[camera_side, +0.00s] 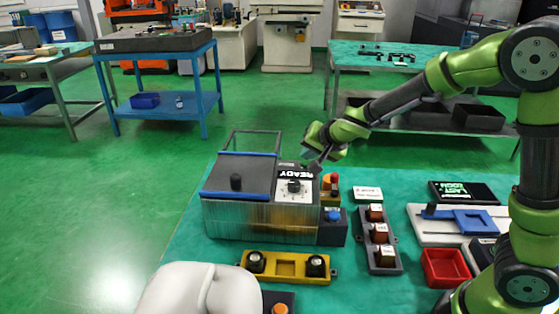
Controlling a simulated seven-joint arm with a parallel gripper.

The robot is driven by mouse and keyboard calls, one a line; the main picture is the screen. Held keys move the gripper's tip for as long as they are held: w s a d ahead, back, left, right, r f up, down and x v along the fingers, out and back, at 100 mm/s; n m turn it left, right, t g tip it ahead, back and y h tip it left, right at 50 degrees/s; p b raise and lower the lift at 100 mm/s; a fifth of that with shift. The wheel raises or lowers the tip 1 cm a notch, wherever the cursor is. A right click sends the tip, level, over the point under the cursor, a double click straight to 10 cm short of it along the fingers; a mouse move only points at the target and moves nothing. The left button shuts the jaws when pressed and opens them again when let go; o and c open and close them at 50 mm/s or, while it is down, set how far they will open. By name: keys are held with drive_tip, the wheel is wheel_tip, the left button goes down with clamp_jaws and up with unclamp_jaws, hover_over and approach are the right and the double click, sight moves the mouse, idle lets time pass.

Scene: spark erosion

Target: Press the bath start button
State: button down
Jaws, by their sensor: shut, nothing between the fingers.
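A grey metal bath (250,220) stands on the green table, its dark lid (233,180) edged in blue with a black knob on top. A white panel (296,197) marked READY with a black dial sits at its right end. A blue button (333,215) on a dark box is at the bath's right; a red button (335,178) on a yellow box stands behind it. I cannot tell which button is the bath start. My gripper (318,162) is shut and empty, pointing down just above and behind the READY panel, apart from the blue button. Its fingertips are small.
A dark block with several labelled pieces (378,240), a yellow holder (287,266) with two black knobs, a red tray (445,267) and a blue-and-white fixture (458,222) stand around. A white rounded object (200,290) and an orange button (280,308) are in front.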

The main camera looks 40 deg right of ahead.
drive_tip(key=shift+f, duration=0.5)
idle(0.7)
drive_tip(key=shift+r, duration=0.95)
drive_tip(key=shift+d+r, duration=0.1)
drive_tip(key=shift+r, duration=2.4)
